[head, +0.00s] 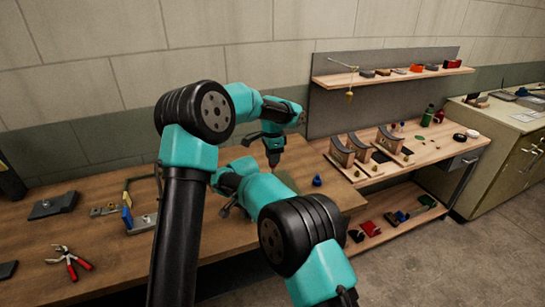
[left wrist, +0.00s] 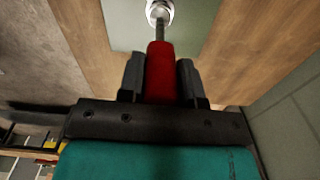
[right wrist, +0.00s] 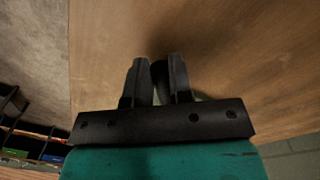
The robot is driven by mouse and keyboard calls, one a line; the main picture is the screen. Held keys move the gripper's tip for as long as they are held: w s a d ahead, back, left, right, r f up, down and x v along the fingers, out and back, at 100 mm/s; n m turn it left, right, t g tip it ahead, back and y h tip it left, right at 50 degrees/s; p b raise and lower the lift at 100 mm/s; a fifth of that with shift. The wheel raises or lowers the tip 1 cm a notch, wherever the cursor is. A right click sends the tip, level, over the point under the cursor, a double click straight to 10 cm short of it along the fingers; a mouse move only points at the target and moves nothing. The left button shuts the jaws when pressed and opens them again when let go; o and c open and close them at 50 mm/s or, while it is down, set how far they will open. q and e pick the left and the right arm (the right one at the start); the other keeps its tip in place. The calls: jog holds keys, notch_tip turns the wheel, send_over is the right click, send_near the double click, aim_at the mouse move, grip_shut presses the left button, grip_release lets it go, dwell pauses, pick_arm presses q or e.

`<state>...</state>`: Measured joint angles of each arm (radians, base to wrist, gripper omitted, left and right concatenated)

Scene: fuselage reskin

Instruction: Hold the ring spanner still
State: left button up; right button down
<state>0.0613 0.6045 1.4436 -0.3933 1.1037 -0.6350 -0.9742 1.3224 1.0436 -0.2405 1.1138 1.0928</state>
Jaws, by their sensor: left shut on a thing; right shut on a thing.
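My left gripper (head: 273,158) is over the back of the brown bench. In the left wrist view it (left wrist: 160,75) is shut on a red handle (left wrist: 160,72). A thin metal shaft runs from the handle to a round silver fitting (left wrist: 160,11) on a grey-green panel (left wrist: 125,22). My right gripper (head: 229,206) is lower and to the left, close to the bench top. In the right wrist view it (right wrist: 160,75) is shut on a narrow dark thing (right wrist: 159,82), mostly hidden between the fingers. I cannot tell whether this is the ring spanner.
A small blue piece (head: 317,180) stands right of my grippers. Curved blocks (head: 341,151) stand on the right-hand bench.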

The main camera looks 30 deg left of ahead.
pick_arm(q)
jog(key=shift+n, duration=1.4)
jog(key=shift+n, duration=0.6)
jog(key=shift+r, duration=0.1)
jog(key=shift+r, duration=0.85)
